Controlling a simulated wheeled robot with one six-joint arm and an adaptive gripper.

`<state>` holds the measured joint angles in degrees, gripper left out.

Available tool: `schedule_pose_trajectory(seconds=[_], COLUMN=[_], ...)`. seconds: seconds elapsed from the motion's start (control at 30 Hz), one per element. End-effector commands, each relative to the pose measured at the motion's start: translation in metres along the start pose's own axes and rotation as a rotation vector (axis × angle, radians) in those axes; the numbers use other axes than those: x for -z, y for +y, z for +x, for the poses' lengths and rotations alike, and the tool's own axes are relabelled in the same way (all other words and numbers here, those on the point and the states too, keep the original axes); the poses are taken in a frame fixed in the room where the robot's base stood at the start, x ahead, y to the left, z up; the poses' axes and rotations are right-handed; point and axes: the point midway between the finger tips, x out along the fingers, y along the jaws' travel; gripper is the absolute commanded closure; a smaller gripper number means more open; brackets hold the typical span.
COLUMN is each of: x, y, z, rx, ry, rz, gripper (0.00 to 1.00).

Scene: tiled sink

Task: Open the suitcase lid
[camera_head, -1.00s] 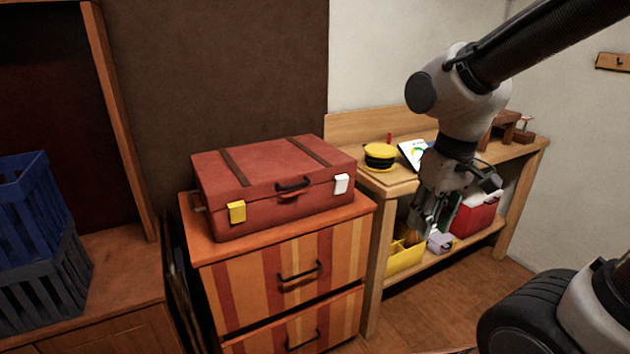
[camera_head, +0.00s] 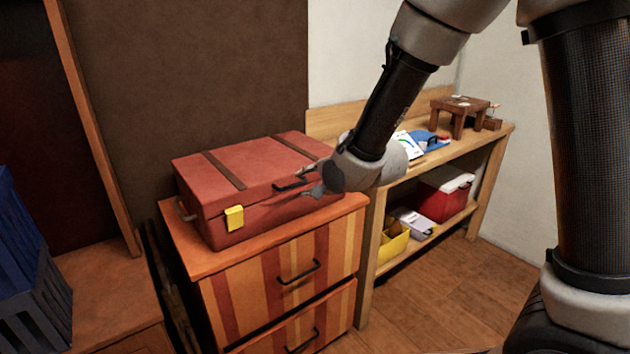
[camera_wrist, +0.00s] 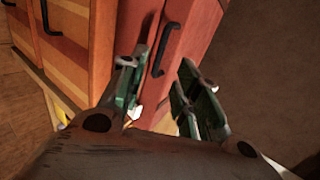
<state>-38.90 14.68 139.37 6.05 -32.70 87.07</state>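The red suitcase (camera_head: 240,185) lies on top of the striped drawer cabinet (camera_head: 185,238) with its lid shut. A dark handle (camera_head: 291,184) and a yellow latch (camera_head: 234,218) show on its front. My gripper (camera_head: 308,182) is at the right part of the suitcase front, just right of the handle. In the wrist view, the green-padded fingers of my gripper (camera_wrist: 160,78) are spread apart, with the suitcase front and handle (camera_wrist: 163,48) beyond them. A small pale piece (camera_wrist: 135,112), perhaps the white latch, shows beside the left finger. My arm hides the white latch in the head view.
A wooden workbench (camera_head: 480,145) stands to the right, with a small brown stool (camera_head: 461,106) on top and a red-and-white cooler (camera_head: 443,196) and yellow bin (camera_head: 392,243) on its shelf. Blue and dark crates (camera_head: 35,290) stand at left. The wall is close behind the suitcase.

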Motion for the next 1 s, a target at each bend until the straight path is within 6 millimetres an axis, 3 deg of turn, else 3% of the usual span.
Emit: schedule_pose_trajectory(seconds=[0.6,1.0], x=[0.0,0.0], y=[0.001,0.001], z=[0.08,0.101], rx=[-0.001,-0.002], ry=[0.0,0.0], rz=[-0.003,-0.003], gripper=[0.68,0.68])
